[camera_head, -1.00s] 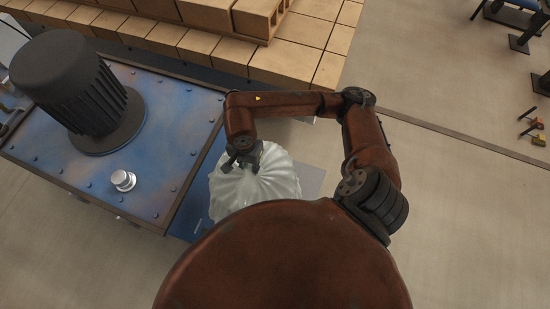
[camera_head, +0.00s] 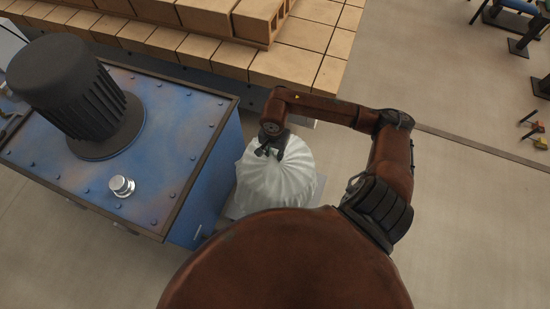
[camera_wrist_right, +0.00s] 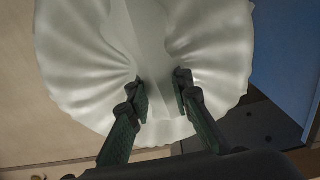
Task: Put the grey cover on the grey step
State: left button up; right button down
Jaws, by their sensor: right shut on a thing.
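The grey cover (camera_head: 277,178) is a pale, pleated, dome-like piece in the head view, right of the blue machine. My right gripper (camera_head: 270,151) is at its top and shut on it. In the right wrist view, the two dark fingers (camera_wrist_right: 161,92) close on a smooth pale strip of the cover (camera_wrist_right: 85,70). A flat grey surface, which looks like the grey step (camera_head: 320,187), shows at the cover's edges, mostly hidden beneath it. I cannot tell whether the cover touches it. My left gripper is not in view.
The blue machine (camera_head: 185,165) with a dark ribbed motor (camera_head: 75,95) and a silver knob (camera_head: 121,186) stands close left of the cover. Tan bricks (camera_head: 230,58) are stacked behind. Open floor (camera_head: 475,220) lies to the right.

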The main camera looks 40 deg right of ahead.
jog(key=shift+d+f, duration=0.2)
jog(key=shift+f, duration=1.6)
jog(key=shift+f+b, duration=0.1)
jog(key=shift+b, duration=0.25)
jog(key=c, duration=1.7)
grip_release()
jog(key=shift+c, duration=0.2)
jog(key=shift+w+r, duration=0.1)
jog(key=shift+r, duration=0.3)
notch_tip(320, 180, up, 12)
jog(key=shift+f+p, duration=0.25)
jog(key=shift+p, duration=0.65)
